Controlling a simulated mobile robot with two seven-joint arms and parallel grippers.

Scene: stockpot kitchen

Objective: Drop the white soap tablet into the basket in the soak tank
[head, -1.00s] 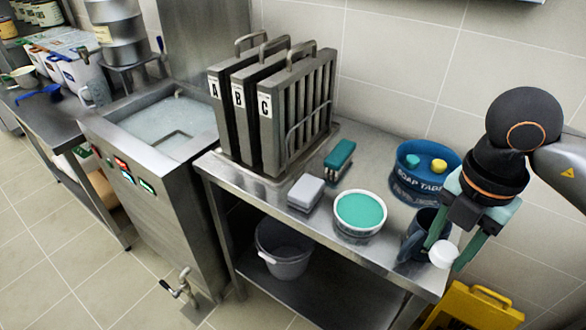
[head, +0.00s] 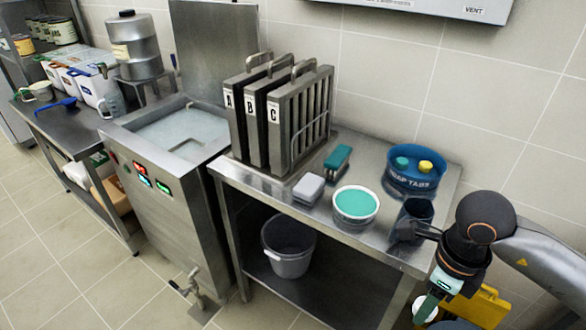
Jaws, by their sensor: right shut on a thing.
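My right gripper (head: 428,305) is low at the bottom right, past the steel table's right front corner. It is shut on the white soap tablet (head: 424,312), which shows only in part between the green fingers. The soak tank (head: 165,200) is a steel box on the left, with lit displays on its front and cloudy water inside. A square outline (head: 185,148) shows in the water and may be the basket; most of it is under the surface. The gripper and tablet are far to the right of the tank. My left gripper is not in view.
A grey bucket (head: 288,247) stands below. A yellow object (head: 480,305) is near my gripper.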

